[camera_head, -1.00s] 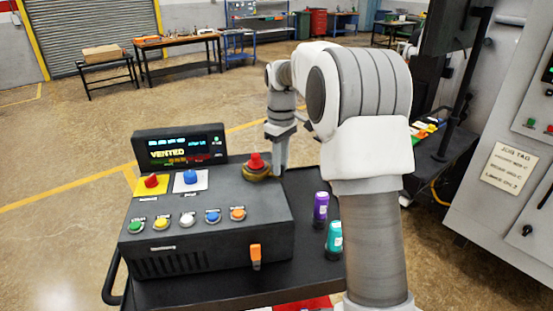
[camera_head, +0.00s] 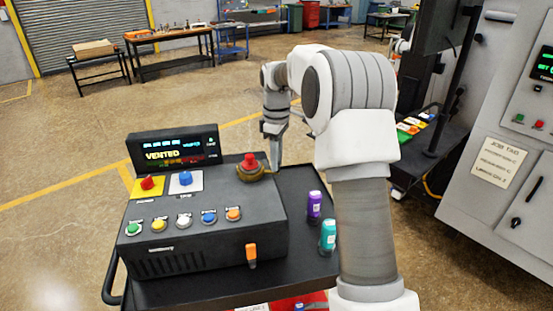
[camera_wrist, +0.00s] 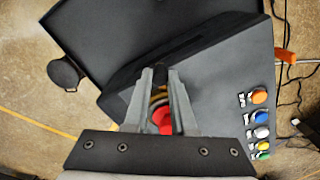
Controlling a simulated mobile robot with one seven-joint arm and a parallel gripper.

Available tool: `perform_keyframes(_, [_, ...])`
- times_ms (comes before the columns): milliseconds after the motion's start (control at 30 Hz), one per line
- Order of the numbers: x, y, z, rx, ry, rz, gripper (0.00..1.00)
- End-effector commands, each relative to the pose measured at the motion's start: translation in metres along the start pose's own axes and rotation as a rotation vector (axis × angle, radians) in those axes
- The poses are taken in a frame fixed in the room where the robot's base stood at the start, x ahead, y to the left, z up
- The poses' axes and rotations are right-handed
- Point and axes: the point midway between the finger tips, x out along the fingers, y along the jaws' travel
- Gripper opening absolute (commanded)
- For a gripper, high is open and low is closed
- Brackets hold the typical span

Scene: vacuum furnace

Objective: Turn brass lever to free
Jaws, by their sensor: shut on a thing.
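The brass lever (camera_head: 249,174) sits at the back right corner of the dark control console (camera_head: 165,236), with a red knob (camera_head: 250,161) above its brass base. In the wrist view the red knob (camera_wrist: 162,119) shows between my gripper's two grey fingers, with a brass-coloured part and a dark end (camera_wrist: 160,76) near the tips. My gripper (camera_wrist: 160,78) is shut on the lever, pointing down at its right side in the head view. The fingers partly hide the lever, so its exact angle is hard to tell.
The console carries a lit display reading VENTED (camera_head: 172,148), several coloured buttons, a red knob, a blue knob and an orange switch (camera_head: 251,255). Purple (camera_head: 314,205) and teal (camera_head: 328,236) canisters stand on the black cart beside it. A grey cabinet (camera_head: 500,160) stands at the right.

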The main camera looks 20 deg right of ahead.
Motion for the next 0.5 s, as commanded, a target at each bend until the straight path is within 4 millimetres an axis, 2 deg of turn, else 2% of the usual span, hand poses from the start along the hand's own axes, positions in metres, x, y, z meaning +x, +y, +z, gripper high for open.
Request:
perform_keyframes(67, [-0.0017,0.0013,-0.0008,0.000,0.003,0.006,0.00])
perform_keyframes(100, [-0.0017,0.0013,-0.0008,0.000,0.003,0.006,0.29])
perform_keyframes(233, [-0.0014,0.0011,-0.0006,0.001,0.003,0.005,0.52])
perform_keyframes(500, [-0.0007,0.0006,-0.0002,0.001,0.001,0.003,0.54])
